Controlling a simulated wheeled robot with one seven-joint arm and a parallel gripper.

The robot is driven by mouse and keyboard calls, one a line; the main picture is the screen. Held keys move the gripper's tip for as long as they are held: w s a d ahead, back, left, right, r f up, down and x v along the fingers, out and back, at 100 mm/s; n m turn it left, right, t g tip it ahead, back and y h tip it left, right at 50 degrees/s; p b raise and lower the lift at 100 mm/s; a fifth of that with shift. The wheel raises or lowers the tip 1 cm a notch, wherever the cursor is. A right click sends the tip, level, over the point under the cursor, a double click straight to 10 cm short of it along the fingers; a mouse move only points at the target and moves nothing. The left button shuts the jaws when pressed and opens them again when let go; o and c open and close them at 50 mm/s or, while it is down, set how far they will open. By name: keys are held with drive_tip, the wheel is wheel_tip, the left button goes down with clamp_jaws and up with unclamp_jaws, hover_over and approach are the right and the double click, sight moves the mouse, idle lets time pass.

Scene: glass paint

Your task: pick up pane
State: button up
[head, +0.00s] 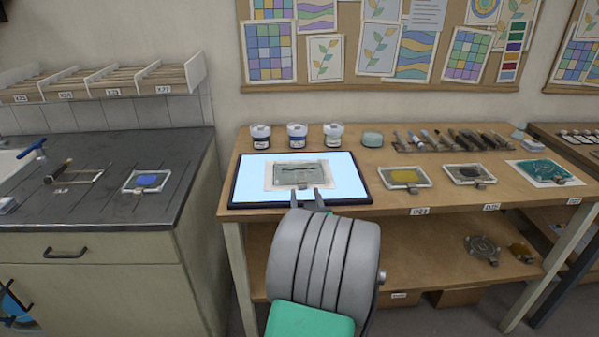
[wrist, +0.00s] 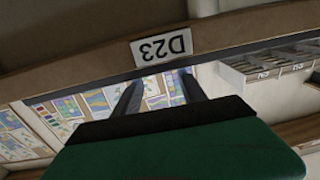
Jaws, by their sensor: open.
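A pale grey-green pane (head: 301,170) with a small metal clip at its front edge lies on a paper sheet on the lit light pad (head: 249,188). No pane is clear in the wrist view.
Three paint jars (head: 297,136) and a round pale pot (head: 372,139) stand behind the pad. Tools (head: 455,139) lie at the back right. The bench edge tag D23 (wrist: 161,46) is close in the wrist view. A gap separates counter and bench.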

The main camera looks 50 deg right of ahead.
sight(303, 186)
drive_tip(key=x, duration=0.4)
drive_tip(key=shift+w+f+p, duration=0.1)
drive_tip(key=shift+p, duration=0.2)
drive_tip(key=shift+c, duration=0.4)
clamp_jaws()
